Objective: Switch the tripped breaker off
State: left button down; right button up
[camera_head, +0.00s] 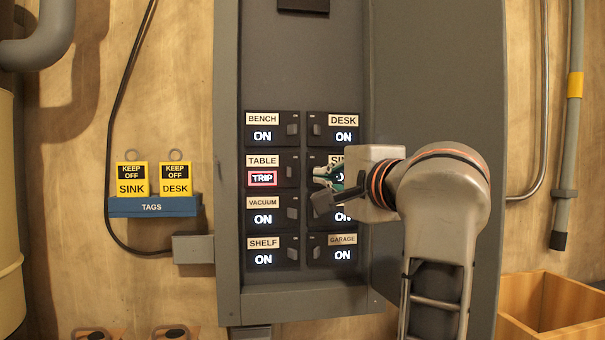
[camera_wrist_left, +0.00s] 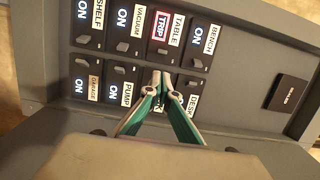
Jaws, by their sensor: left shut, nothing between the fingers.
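The tripped breaker is the TABLE one (camera_head: 262,178), second down in the left column, with a red-framed TRIP display; its small toggle sits at its right side. It also shows in the left wrist view (camera_wrist_left: 161,26). My left gripper (camera_head: 318,178) is shut and empty, its fingertips in front of the panel just right of the TABLE toggle, over the SINK breaker's area. In the left wrist view the closed fingertips (camera_wrist_left: 161,76) are just below the TABLE toggle; contact cannot be told. The gripper hides most of the SINK breaker and part of the one below. My right gripper is not in view.
BENCH (camera_head: 264,136), VACUUM (camera_head: 264,217), SHELF (camera_head: 263,259), DESK (camera_head: 343,136) and GARAGE (camera_head: 342,255) breakers read ON. The open grey panel door (camera_head: 440,60) stands at right. A blue TAGS holder (camera_head: 152,207) carries KEEP OFF tags for SINK and DESK. A wooden box (camera_head: 560,325) is lower right.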

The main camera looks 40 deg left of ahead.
aim_at(289, 172)
pick_arm(q)
jog(key=p+x, duration=0.2)
jog(key=x, duration=0.8)
jog(key=shift+f, duration=0.1)
jog(key=shift+s+a, duration=0.1)
jog(key=shift+s, duration=0.05)
